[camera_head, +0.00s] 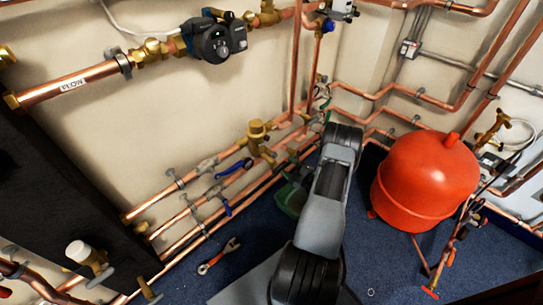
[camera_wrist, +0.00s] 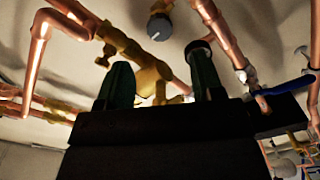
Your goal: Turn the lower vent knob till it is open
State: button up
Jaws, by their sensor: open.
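In the wrist view my gripper (camera_wrist: 160,60) is open, its two dark green fingers spread apart and pointing up the picture. A grey round knob on a brass body (camera_wrist: 159,27) shows at the top, beyond the fingertips and roughly between them. It looks like a vent knob, but I cannot tell whether it is the lower one or how far it is turned. A brass valve fitting (camera_wrist: 150,82) shows in the gap between the fingers, and I see no clear contact. In the head view my arm hides most of the gripper and the pipework around it.
Copper pipes (camera_wrist: 225,35) run close on both sides of the fingers. A blue lever (camera_wrist: 285,87) is at the right. In the head view are a red tank (camera_head: 425,180), a pump (camera_head: 215,40), blue-handled valves (camera_head: 225,207) and a wrench (camera_head: 218,257) on the blue floor.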

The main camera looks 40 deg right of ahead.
aim_at(275, 157)
jog(key=w, duration=0.3)
jog(key=w+a+b, duration=0.1)
jog(key=w, duration=0.2)
jog(key=w+b, duration=0.1)
jog(key=w, duration=0.2)
jog(key=shift+w+a, duration=0.2)
jog(key=shift+a, duration=0.05)
jog(key=c, duration=0.9)
